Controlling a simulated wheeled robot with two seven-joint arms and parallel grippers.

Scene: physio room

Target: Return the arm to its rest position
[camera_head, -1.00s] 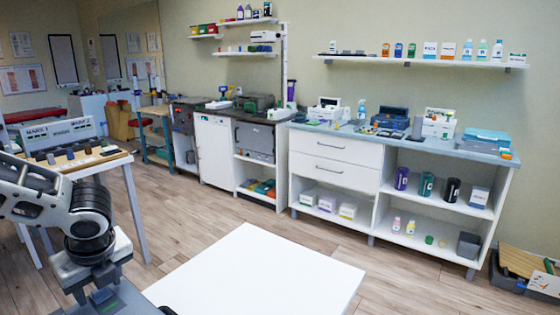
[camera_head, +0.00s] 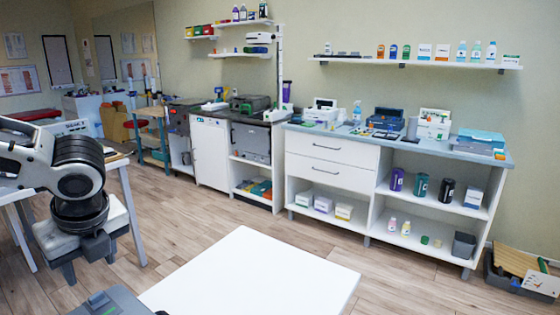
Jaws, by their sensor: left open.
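My left arm (camera_head: 75,170), white with black joint rings, comes in from the left edge and bends down at the wrist. My left gripper (camera_head: 90,262) hangs below it, fingers pointing down. It is open, with nothing seen between the fingers, and appears in front of the wood floor beside a table leg. My right gripper is not in view.
A white flat surface (camera_head: 250,275) lies at the bottom middle, bare. A white cabinet (camera_head: 330,175) lines the back wall. Floor (camera_head: 200,215) between is clear.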

